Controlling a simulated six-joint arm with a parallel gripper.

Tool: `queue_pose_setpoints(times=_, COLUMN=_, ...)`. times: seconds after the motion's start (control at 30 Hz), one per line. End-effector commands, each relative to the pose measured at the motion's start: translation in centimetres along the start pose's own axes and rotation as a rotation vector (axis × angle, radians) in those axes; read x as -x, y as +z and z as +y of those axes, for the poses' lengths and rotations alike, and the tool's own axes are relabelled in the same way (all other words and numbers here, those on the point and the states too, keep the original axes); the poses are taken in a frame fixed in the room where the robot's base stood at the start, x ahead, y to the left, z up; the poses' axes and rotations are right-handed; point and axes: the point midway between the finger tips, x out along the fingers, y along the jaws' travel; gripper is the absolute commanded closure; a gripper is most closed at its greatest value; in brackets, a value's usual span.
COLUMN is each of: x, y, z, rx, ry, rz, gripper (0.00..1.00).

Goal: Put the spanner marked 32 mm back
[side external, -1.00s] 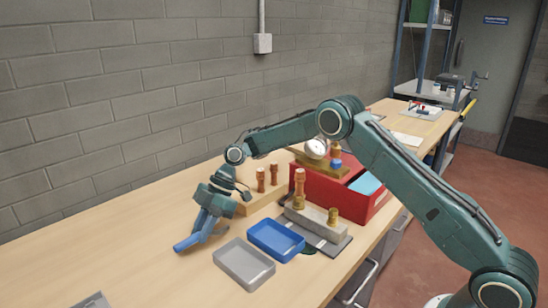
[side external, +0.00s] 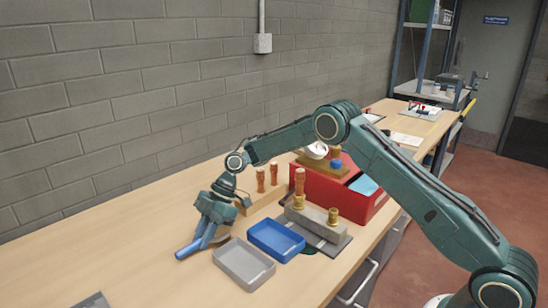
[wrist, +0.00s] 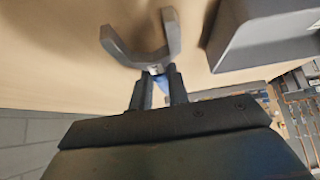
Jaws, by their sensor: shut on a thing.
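My gripper (side external: 210,222) is low over the wooden bench, left of the trays in the side view. In the wrist view, my gripper (wrist: 157,78) is shut on a spanner (wrist: 171,38) with a grey open-ended head and some blue behind it. The head sticks out beyond the fingertips. In the side view, the blue handle of the spanner (side external: 190,248) slants down to the left. Whether it touches the bench is unclear. No size marking can be read.
A grey tray (side external: 230,268) and a blue tray (side external: 262,252) lie right of my gripper. A grey block (side external: 312,223) with brass fittings, a wooden block with upright copper-coloured pieces and a red box (side external: 378,208) stand behind. The bench at left is mostly clear.

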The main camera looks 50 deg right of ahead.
Motion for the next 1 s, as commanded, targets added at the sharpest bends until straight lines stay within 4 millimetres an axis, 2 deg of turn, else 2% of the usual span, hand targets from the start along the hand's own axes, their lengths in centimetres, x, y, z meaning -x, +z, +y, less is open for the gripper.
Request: queue_pose_setpoints(times=1.0, x=-1.4, y=1.1, z=-0.1, rx=-0.005, ry=-0.002, rz=-0.002, gripper=1.0)
